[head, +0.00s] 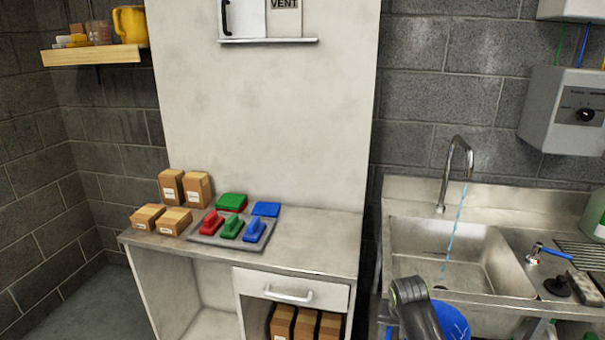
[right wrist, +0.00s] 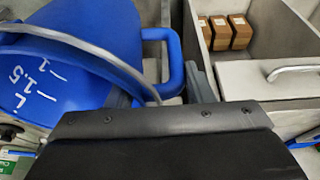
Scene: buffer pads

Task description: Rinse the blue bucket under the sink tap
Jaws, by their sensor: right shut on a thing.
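The blue bucket (head: 455,322) shows partly at the bottom edge of the head view, in front of the sink (head: 478,262). In the right wrist view the bucket (right wrist: 65,65) fills the left side, with white volume marks, a grey wire bail and a blue side handle. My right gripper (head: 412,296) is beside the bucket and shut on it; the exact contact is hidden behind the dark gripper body. The curved metal tap (head: 462,150) stands at the back of the sink, and a thin blue stream of water falls from it into the basin. My left gripper is not in view.
A blue-handled valve (head: 545,252) and a black plunger-like item (head: 558,285) sit right of the basin. Left of the sink, a workbench (head: 320,240) bears a grey tray (head: 205,238) of coloured pads and several cardboard boxes (head: 172,187). A wall unit (head: 565,110) hangs at upper right.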

